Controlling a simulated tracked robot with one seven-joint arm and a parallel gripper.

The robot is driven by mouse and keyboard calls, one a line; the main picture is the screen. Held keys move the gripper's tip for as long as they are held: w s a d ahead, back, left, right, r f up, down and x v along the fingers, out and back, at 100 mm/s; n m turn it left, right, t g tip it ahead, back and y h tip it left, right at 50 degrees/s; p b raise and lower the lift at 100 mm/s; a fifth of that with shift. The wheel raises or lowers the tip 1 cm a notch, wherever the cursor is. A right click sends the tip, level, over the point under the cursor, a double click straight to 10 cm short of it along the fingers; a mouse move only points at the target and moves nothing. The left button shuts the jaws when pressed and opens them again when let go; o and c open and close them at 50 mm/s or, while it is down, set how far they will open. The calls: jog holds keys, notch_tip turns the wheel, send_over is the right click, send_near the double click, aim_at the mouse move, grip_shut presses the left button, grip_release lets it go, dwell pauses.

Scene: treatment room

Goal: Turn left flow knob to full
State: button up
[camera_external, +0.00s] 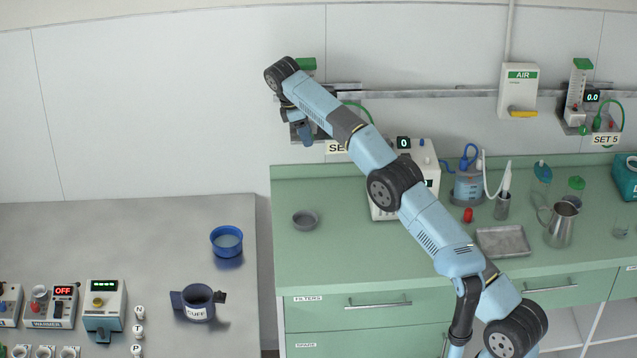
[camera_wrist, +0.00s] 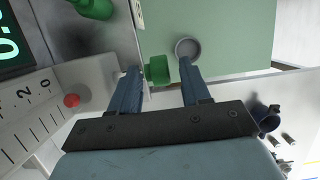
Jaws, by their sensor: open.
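The left flow knob (camera_wrist: 158,70) is green and sits between the tips of my gripper (camera_wrist: 161,76) in the wrist view. My gripper is open, with a blue finger on each side; the left finger is very close to the knob, and I cannot tell whether it touches. The left flowmeter's pale scale (camera_wrist: 42,108) shows marks 2 and 0, with a red ball (camera_wrist: 71,100) near the 0 end. A green-digit display (camera_wrist: 12,42) is cut off, so its full value is hidden. In the external view my arm hides most of this flowmeter, leaving its green top (camera_external: 306,64).
A second flowmeter (camera_external: 577,95) stands right, its display (camera_external: 592,97) reading 0.0 above a SET 5 sign (camera_external: 605,139). A wall rail (camera_external: 430,93) runs between them. Below, a green counter (camera_external: 345,200) holds a grey bowl (camera_external: 305,219), which shows past the knob in the wrist view.

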jog(key=shift+d+r, duration=0.1)
jog(key=shift+y, duration=0.3)
jog(key=shift+d+y, duration=0.25)
jog(key=shift+y, duration=0.65)
jog(key=shift+d+y, duration=0.2)
jog(key=shift+y, duration=0.7)
jog(key=y, duration=0.3)
jog(key=shift+d+y, duration=0.3)
jog(key=shift+d+r, duration=0.1)
jog(key=shift+r, duration=0.15)
jog(key=v, duration=1.3)
jog(key=s+d+r+m+t, duration=0.1)
jog(key=s+d+r+m, duration=0.1)
jog(key=s+d, duration=0.3)
jog(key=s+d+r+m+t+h, duration=0.1)
jog(key=s+d+r+m, duration=0.2)
jog(key=d, duration=1)
jog(key=shift+s+r+m, duration=0.15)
jog(key=shift+s+m, duration=0.45)
jog(key=shift+s, duration=0.4)
jog(key=shift+d, duration=0.1)
